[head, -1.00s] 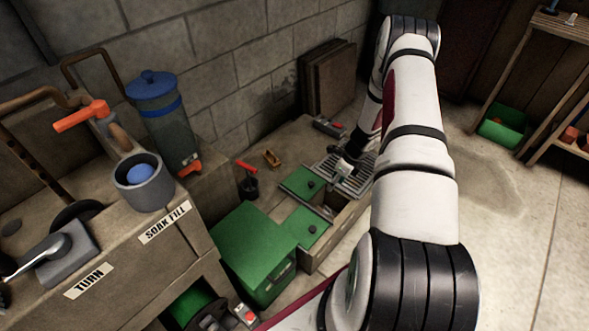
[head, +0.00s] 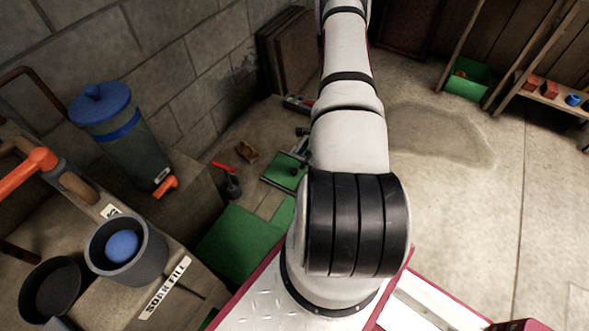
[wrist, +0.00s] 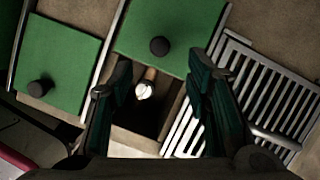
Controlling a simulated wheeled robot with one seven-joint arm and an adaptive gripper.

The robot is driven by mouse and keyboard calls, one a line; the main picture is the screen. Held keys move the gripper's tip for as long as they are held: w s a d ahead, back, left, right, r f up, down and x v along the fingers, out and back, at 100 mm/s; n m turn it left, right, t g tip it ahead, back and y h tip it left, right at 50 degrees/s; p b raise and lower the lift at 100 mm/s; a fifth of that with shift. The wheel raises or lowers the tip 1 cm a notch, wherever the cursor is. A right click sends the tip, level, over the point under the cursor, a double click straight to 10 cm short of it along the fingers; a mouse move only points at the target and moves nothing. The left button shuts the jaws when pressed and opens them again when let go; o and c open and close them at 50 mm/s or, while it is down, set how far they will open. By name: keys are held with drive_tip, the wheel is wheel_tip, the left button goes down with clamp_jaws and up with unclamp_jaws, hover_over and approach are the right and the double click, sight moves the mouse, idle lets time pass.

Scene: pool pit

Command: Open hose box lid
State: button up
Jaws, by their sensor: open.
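Two green lids with round black knobs show in the wrist view: the nearer-centre lid (wrist: 168,25) and the left lid (wrist: 58,60). They lie on a box with a dark open compartment (wrist: 133,118) below the centre lid. A brown and pale metal round-ended piece (wrist: 146,88) sits at that opening. My gripper (wrist: 158,88) is open, its fingers on either side of this piece, with no visible grip. A green lid (head: 284,172) also shows in the head view, left of my arm, which hides most of the gripper. I cannot tell which lid is the hose box's.
A metal grate (wrist: 245,95) lies right of the box. A large green surface (head: 240,238) is nearer in the head view. A counter with a grey cup (head: 126,250) and a blue-lidded canister (head: 112,125) stands left. Open floor (head: 460,210) is to the right.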

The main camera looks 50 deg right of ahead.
sight(295, 171)
drive_tip(key=b+x, duration=0.2)
drive_tip(key=x, duration=0.6)
drive_tip(key=shift+f, duration=0.1)
drive_tip(key=shift+s, duration=0.1)
clamp_jaws()
